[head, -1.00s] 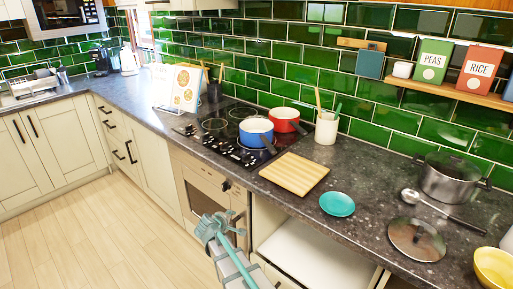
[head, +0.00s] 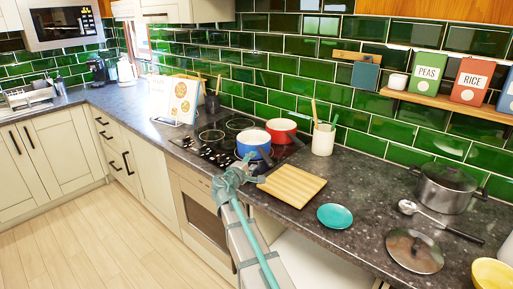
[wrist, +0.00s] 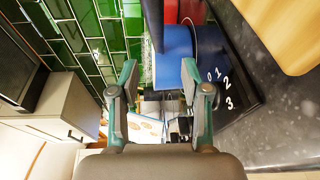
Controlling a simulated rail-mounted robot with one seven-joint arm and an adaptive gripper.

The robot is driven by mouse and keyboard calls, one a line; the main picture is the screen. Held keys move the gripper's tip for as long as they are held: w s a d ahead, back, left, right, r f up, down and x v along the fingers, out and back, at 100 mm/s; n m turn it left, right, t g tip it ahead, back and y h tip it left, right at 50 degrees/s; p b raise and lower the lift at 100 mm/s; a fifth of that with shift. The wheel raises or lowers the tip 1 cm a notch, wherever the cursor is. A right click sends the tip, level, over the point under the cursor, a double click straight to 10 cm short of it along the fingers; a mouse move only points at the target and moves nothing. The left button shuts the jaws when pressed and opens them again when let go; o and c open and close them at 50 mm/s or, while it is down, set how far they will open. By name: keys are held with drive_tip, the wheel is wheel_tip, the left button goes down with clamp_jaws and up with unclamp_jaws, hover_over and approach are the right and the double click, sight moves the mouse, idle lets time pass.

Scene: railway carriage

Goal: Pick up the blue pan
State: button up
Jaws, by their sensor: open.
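The blue pan (head: 253,140) with a white inside stands on the black hob, its dark handle pointing toward the front right. In the wrist view the blue pan (wrist: 177,50) is in the upper middle, partly behind the right-hand finger. My gripper (head: 236,172) is open at the front edge of the counter, just in front of the pan and overlapping its lower side in the head view. In the wrist view my gripper (wrist: 158,80) has its two fingers spread with nothing held between them.
A red pan (head: 283,129) stands right behind the blue one. A wooden board (head: 292,185) lies to the right, with a teal plate (head: 335,216) beyond it. A white utensil pot (head: 323,140) stands near the wall. A recipe stand (head: 178,100) is left of the hob (head: 211,137).

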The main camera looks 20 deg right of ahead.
sight(261, 154)
drive_tip(key=x, duration=0.4)
drive_tip(key=shift+w+p, duration=0.1)
drive_tip(key=shift+p, duration=0.25)
drive_tip(key=p+x, duration=0.1)
drive_tip(key=x, duration=0.1)
drive_tip(key=p+x, duration=0.1)
drive_tip(key=x, duration=0.1)
drive_tip(key=shift+d+r, duration=0.2)
drive_tip(key=shift+d, duration=0.25)
drive_tip(key=shift+w+d+f, duration=0.15)
drive_tip(key=shift+d, duration=0.05)
drive_tip(key=shift+c, duration=0.3)
clamp_jaws()
